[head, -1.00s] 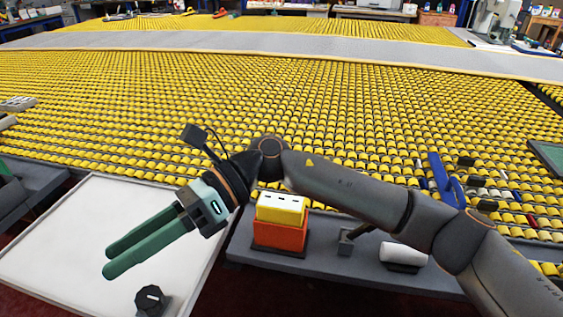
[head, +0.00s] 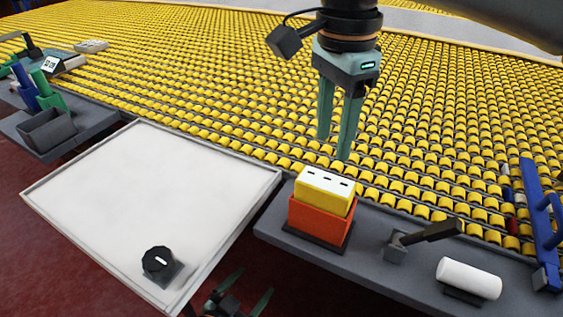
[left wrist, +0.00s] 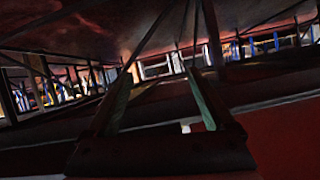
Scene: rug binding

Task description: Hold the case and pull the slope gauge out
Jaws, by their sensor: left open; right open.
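The orange case (head: 318,223) stands on the grey shelf, upright on a dark base. A yellow block with a white top and dark slots, which looks like the slope gauge (head: 326,190), sits in it, its upper part showing above the rim. My right gripper (head: 333,148) is open and empty, pointing down, above the gauge in the picture and apart from it. My left gripper (head: 255,281) is open at the bottom edge, below and left of the case. The left wrist view also shows its two spread fingers (left wrist: 158,75) with nothing between them.
A white-topped table (head: 150,185) with a black knob (head: 158,261) lies left. On the grey shelf (head: 365,270), right of the case, are a dark-handled tool (head: 430,233) and a white roll (head: 469,278). A blue rack (head: 540,220) stands far right. Yellow rollers fill the back.

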